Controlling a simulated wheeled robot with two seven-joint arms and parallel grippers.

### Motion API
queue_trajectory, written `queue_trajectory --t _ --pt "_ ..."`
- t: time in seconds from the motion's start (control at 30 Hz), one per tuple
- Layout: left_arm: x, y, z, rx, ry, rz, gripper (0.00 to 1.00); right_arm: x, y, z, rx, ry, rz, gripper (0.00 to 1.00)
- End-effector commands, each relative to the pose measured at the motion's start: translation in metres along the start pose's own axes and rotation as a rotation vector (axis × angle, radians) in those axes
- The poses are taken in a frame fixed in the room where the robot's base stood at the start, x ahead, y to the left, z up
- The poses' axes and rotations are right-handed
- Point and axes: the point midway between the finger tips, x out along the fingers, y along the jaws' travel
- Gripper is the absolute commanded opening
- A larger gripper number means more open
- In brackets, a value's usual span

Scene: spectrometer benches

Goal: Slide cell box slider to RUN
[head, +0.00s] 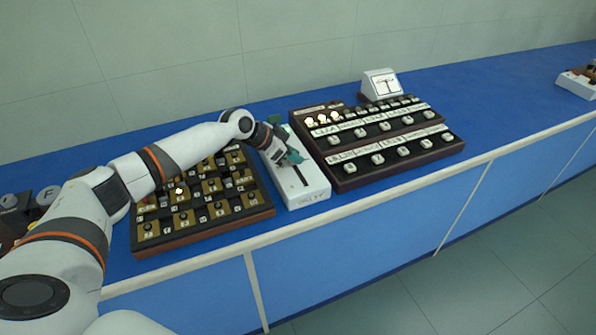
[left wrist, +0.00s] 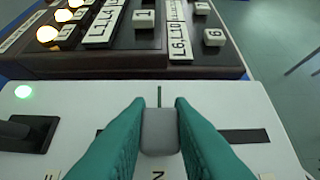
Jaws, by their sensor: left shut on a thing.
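The white cell box (head: 312,191) stands on the blue bench between two dark panels, with a dark slot (head: 299,176) in its top. The box also fills the lower left wrist view (left wrist: 85,98). My left gripper (head: 290,156) is over the box. In the left wrist view its teal fingers (left wrist: 160,104) are shut on the grey slider knob (left wrist: 160,133), one finger on each side. The dark slot shows to the right of the knob. An "N" shows below the knob; other lettering is mostly hidden by the fingers. My right gripper is not in view.
A lit green lamp (left wrist: 23,91) and a black lever (left wrist: 27,133) are on the box, left of the knob. A brown key panel (head: 262,208) stands left of the box, a dark switch panel (head: 349,184) right. A meter (head: 381,85) is behind.

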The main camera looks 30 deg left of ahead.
Motion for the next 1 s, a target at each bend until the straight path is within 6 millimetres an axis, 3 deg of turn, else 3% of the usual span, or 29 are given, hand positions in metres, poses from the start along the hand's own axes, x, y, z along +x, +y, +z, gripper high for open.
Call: queue_trajectory --t 0.37,0.4,0.5,0.83,1.0 --pt "0.0 0.001 0.0 -0.001 0.001 -0.005 0.0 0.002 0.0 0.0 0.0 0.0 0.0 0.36" --pt "0.001 0.001 0.0 -0.001 0.001 -0.005 0.26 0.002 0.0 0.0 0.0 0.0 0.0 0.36" --pt "0.001 0.001 0.0 -0.001 0.001 -0.005 0.42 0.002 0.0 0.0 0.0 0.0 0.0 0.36" --pt "-0.002 0.001 0.0 0.0 0.0 -0.004 0.42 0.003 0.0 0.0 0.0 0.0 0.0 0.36" --pt "-0.024 0.002 -0.002 0.0 0.001 -0.002 0.42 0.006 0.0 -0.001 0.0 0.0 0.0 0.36"
